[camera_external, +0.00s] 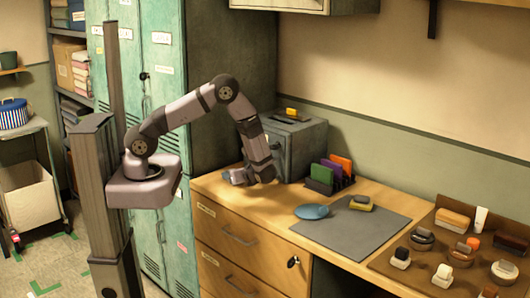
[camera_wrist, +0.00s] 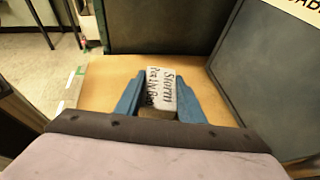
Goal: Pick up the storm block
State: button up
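The storm block (camera_wrist: 161,88) is a small pale block with dark handwriting that includes the word "Storm". In the wrist view it sits between the two blue fingers of my gripper (camera_wrist: 162,92) and fills the gap between their tips. In the external view my gripper (camera_external: 238,176) is low over the left end of the wooden desk, in front of the grey metal box. The small grey shape at its tip is too small to read there. I cannot tell whether the block touches the desk.
The grey metal box (camera_external: 297,143) and an upright file rack (camera_external: 331,178) stand close on the right. A brown mat (camera_external: 408,275) at far right carries several small items.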

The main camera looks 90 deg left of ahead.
jog(key=shift+c, duration=1.4)
jog(key=shift+r, duration=0.2)
jog(key=shift+r+b, duration=0.95)
jog(key=shift+r, duration=3.9)
